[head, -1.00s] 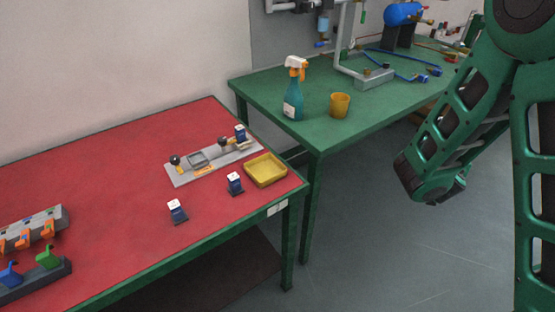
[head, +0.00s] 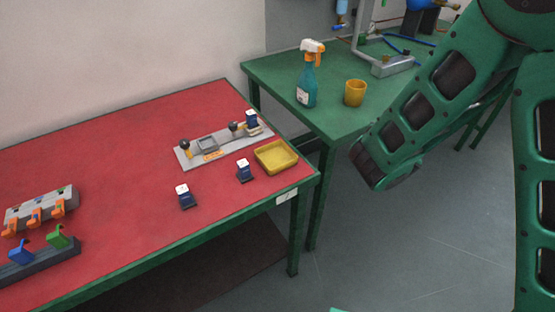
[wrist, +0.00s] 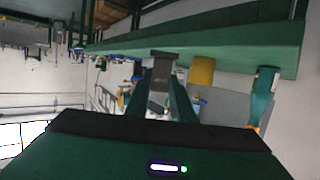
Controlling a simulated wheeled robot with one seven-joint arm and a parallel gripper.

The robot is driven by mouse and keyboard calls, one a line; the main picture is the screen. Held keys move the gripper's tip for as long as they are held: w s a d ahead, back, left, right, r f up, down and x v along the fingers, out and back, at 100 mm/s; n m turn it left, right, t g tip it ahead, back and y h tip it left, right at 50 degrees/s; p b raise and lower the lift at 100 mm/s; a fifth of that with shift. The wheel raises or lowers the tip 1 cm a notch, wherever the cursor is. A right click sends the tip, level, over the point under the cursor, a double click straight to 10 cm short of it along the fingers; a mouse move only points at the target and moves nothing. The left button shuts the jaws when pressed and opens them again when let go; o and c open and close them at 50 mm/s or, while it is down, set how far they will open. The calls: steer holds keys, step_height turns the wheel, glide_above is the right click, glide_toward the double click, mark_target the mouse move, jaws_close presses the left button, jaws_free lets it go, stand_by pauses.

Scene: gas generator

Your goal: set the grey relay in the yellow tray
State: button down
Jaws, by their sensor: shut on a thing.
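The yellow tray (head: 277,168) lies on the red table's right corner in the head view and looks empty. My gripper (wrist: 164,80) shows in the wrist view with its two dark green fingers shut on a dark grey block, which appears to be the grey relay (wrist: 162,72). The held relay is in the air, clear of the tables. The gripper and relay are not visible in the head view, where only my arm links show. The tray cannot be made out in the wrist view.
Two dark blue relays with white tops (head: 185,196) (head: 244,171) stand near the tray. A grey fixture plate (head: 187,161) lies behind it. A spray bottle (head: 308,85) and yellow cup (head: 355,93) stand on the green table (head: 285,75). Coloured clamps (head: 40,215) sit far left.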

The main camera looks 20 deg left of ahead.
steer(key=s+a+r+n+g+y, duration=0.1)
steer(key=s+a+n+y, duration=0.15)
steer(key=s+a, duration=0.7)
steer(key=s+a+r+n+y, duration=0.25)
steer(key=s+a, duration=0.35)
steer(key=a, duration=0.7)
steer(key=s+a+n+g+y, duration=0.1)
steer(key=s+a+y, duration=0.2)
steer(key=s+a, duration=0.7)
steer(key=w+f, duration=0.2)
steer(key=w, duration=0.2)
steer(key=w+d+f, duration=0.1)
steer(key=w+f, duration=0.1)
steer(key=w, duration=0.2)
steer(key=w+d+f, duration=0.1)
steer(key=w+f, duration=0.1)
steer(key=w, duration=0.2)
steer(key=shift+d+f, duration=0.2)
steer(key=shift+f, duration=2.05)
steer(key=c, duration=1.5)
jaws_free()
steer(key=shift+f, duration=0.1)
steer(key=shift+c, duration=0.2)
